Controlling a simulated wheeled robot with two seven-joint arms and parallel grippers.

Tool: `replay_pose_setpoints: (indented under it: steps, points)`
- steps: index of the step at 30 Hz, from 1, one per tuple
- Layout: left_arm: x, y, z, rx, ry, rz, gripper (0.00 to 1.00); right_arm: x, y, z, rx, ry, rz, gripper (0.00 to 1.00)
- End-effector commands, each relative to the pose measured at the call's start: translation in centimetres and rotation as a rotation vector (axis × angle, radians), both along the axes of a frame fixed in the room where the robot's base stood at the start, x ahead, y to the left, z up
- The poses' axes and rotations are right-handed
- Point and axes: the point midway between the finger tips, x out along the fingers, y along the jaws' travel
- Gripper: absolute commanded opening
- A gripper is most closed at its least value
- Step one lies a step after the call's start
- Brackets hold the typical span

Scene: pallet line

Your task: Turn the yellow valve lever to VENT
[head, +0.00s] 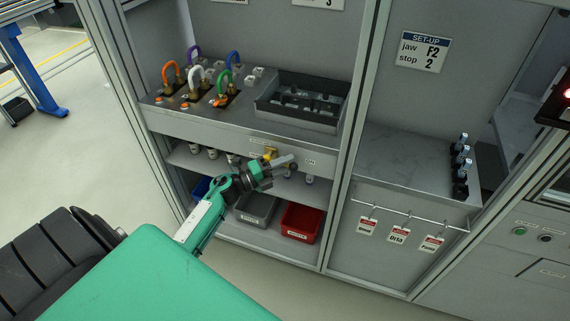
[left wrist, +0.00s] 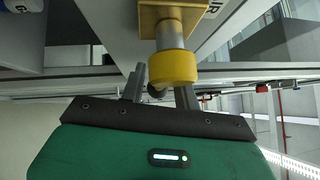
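The yellow valve (head: 269,153) sits on the front face of the workbench, below the black tray. In the left wrist view its yellow round part (left wrist: 173,67) stands on a grey stem from a brass-coloured plate (left wrist: 160,18). My left gripper (head: 287,162) is at the valve, its fingers pointing right across the panel. In the left wrist view its two fingers (left wrist: 160,88) are apart, with the yellow part overlapping the right one. A dark round end shows between the fingers; I cannot tell if they touch it. The lever's position is partly hidden. My right gripper is out of view.
Coloured hose loops (head: 195,75) and a black tray (head: 301,101) stand on the bench above. A grey bin (head: 256,210) and a red bin (head: 301,223) sit on the shelf below. Tags (head: 398,235) hang from a rail at right. A small label (head: 310,162) is right of the gripper.

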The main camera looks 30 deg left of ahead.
Motion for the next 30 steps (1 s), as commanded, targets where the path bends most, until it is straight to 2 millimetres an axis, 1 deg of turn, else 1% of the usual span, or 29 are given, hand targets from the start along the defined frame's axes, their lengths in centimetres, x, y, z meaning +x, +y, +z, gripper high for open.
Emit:
replay_pose_setpoints:
  steps: [1,3,6,17,22,26,30]
  points:
    - [0.0,0.0,0.0,0.0,0.0,0.0,0.32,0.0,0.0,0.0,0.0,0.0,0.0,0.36]
    - [0.0,0.0,0.0,0.0,0.0,0.0,0.18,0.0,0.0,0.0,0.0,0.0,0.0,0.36]
    - [0.0,0.0,0.0,0.0,0.0,-0.001,0.0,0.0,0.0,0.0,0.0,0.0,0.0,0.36]
    - [-0.1,-0.2,-0.1,0.007,0.004,-0.008,0.0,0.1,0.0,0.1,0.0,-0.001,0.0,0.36]
    - [-0.2,-0.3,-0.4,0.053,0.017,-0.011,0.0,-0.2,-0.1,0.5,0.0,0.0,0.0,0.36]
    - [-0.3,-0.3,-0.7,0.123,0.035,-0.013,0.0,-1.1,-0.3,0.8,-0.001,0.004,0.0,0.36]
    - [-0.4,-0.1,-1.2,0.232,0.062,-0.013,0.0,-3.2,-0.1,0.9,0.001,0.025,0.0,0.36]
